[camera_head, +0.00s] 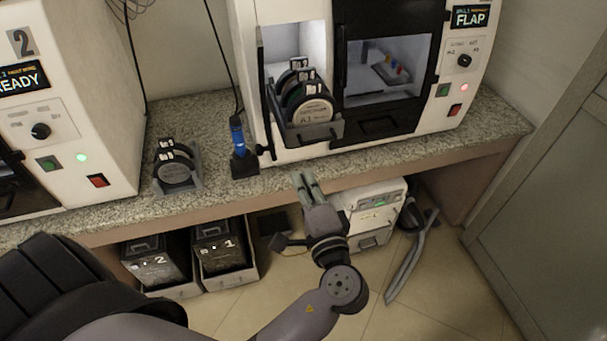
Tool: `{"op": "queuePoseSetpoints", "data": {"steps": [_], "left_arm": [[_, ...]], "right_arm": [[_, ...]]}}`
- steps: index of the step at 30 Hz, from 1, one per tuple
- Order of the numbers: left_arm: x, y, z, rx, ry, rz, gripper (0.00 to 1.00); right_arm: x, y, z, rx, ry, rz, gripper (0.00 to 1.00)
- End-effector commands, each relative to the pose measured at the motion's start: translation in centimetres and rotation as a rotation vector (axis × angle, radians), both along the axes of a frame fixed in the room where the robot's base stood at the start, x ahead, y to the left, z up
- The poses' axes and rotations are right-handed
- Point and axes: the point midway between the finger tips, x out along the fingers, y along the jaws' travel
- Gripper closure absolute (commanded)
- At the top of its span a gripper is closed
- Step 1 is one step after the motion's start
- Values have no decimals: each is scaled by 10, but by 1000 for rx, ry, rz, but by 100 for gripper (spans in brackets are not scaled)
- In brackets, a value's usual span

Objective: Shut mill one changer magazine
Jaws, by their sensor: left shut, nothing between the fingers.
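The mill on the right (361,140) is a white machine with a black front, and its screen reads FLAP. Its changer magazine (318,133) is a dark rack of round discs, the front one labelled A1, and it sticks out of an open bay at the mill's left. A narrow dark door edge (262,85) stands at the bay's left side. My left gripper (304,180) is shut and empty, in front of the counter edge, below and a little left of the magazine, apart from it. My right gripper is not in view.
A blue-handled tool in a dark holder (238,140) and a small rack of discs (176,168) stand on the granite counter left of the bay. Mill 2 (60,110) stands at the far left. Bins and a white unit (375,210) sit under the counter.

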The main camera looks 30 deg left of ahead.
Motion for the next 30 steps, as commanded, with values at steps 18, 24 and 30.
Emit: {"op": "queuePoseSetpoints", "data": {"steps": [18,24,30], "left_arm": [[77,76,2,1,-1,-2,100],[81,79,0,-2,1,-2,100],[81,79,0,-1,0,-2,100]], "right_arm": [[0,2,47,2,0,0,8],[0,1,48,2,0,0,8],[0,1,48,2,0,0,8]]}}
